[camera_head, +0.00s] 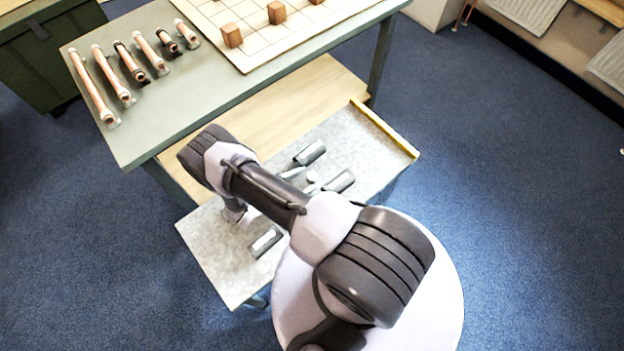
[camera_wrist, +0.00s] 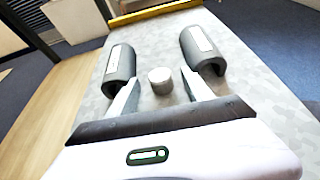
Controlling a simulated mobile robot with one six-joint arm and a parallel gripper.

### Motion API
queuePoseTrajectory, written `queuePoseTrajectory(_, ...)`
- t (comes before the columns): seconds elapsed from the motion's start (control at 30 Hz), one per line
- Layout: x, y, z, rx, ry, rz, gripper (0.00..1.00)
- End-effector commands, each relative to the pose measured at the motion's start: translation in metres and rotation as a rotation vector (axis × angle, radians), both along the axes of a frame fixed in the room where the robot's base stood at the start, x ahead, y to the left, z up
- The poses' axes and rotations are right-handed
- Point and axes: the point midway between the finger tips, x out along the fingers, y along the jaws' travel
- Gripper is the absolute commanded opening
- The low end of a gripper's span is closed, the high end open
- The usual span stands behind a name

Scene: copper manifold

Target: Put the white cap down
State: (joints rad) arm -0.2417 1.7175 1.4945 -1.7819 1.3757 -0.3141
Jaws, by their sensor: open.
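The white cap (camera_wrist: 160,80), a short pale cylinder, appears to stand upright on the mottled grey worktop (camera_wrist: 150,112). It also shows in the head view (camera_head: 312,178), small and close to my arm. My gripper (camera_wrist: 160,77) is open, with one finger on each side of the cap. In the wrist view a gap shows between the cap and each finger. In the head view my arm hides most of the gripper.
Dark grey half-round blocks flank the cap, one at left (camera_wrist: 120,62) and one at right (camera_wrist: 203,48). Another block (camera_head: 265,241) lies nearer the front. A yellow strip (camera_head: 386,129) edges the worktop. A green table (camera_head: 150,110) with copper pipes stands behind.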

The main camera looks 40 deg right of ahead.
Motion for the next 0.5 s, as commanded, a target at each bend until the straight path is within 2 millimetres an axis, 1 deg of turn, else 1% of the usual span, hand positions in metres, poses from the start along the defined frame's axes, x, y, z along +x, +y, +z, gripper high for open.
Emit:
queuePoseTrajectory(0.03,-0.0009,-0.0068,-0.0058,0.0,0.002,-0.001,0.59)
queuePoseTrajectory(0.1,-0.0004,-0.0121,-0.0065,0.0,0.001,-0.001,0.59)
queuePoseTrajectory(0.3,0.0001,-0.0127,-0.0049,0.0,0.001,0.001,0.59)
queuePoseTrajectory(0.37,0.0,-0.0127,-0.0049,0.0,0.001,0.001,0.47)
queuePoseTrajectory(0.4,0.0,-0.0126,-0.0049,0.0,0.001,0.001,0.39)
queuePoseTrajectory(0.47,0.0,-0.0126,-0.0049,0.0,0.001,0.001,0.28)
queuePoseTrajectory(0.5,0.0,-0.0126,-0.0049,0.0,0.001,0.001,0.2)
